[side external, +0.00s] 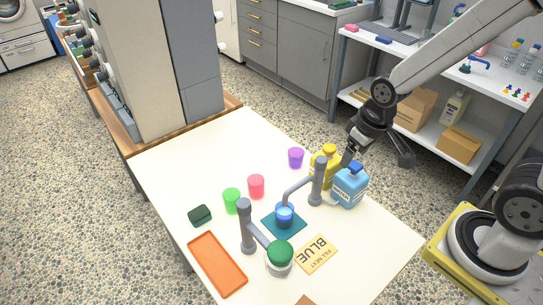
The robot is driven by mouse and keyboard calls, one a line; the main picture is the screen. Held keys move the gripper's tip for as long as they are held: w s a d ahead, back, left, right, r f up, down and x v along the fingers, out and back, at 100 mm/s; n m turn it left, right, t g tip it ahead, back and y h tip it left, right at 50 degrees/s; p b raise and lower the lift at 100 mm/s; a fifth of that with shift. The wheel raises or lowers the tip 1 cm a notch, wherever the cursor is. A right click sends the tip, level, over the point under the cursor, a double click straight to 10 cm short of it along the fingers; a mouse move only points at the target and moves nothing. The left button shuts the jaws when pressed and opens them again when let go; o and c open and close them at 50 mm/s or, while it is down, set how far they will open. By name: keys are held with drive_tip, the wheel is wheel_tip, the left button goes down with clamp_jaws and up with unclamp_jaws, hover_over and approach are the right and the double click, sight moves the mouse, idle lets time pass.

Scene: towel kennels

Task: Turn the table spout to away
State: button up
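A grey table spout (318,181) stands on the white table (185,165), right of its middle. Its thin curved pipe reaches left from the post, and its end is over or beside a blue cup (285,216) on a dark teal mat (270,229).
A yellow bottle (320,172) and a blue bottle (350,188) crowd the post. A second grey post (246,228) has an arm to a green-topped white piece (280,253). Green (231,200), pink (256,186) and purple (296,157) cups stand behind. A "BLUE" card (317,252) and orange tray (217,263) lie in front.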

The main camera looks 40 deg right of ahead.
drive_tip(key=n+g, duration=0.2)
hover_over(322, 159)
drive_tip(key=shift+r, duration=0.2)
drive_tip(key=shift+f, duration=0.1)
drive_tip(key=shift+a+f, duration=0.1)
drive_tip(key=shift+f, duration=3.7)
clamp_jaws()
